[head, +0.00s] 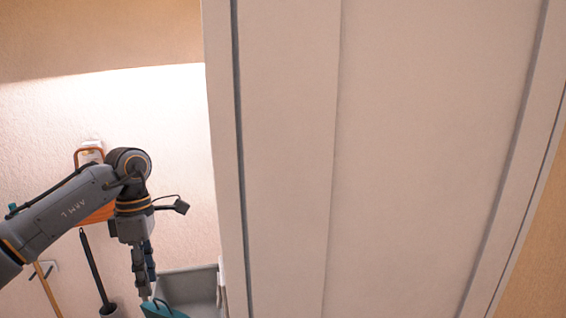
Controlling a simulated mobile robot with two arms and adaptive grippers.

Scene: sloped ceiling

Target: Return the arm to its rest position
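My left arm comes in from the left edge, bends at the elbow and hangs down at the wrist. My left gripper (147,290) points downward near the bottom of the head view. Its two fingers appear side by side, and the gap between them cannot be made out. A teal object (163,310) shows right at the fingertips, cut off by the bottom edge; I cannot tell whether it is held or lies below. My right arm and gripper are not in view.
A tall white panel (430,150) fills the middle and right. A grey bin (190,288) stands at its foot. Behind my arm, an orange item (98,214) is by the wall, with a dark-handled tool (93,262) and a wooden stick (47,290) below.

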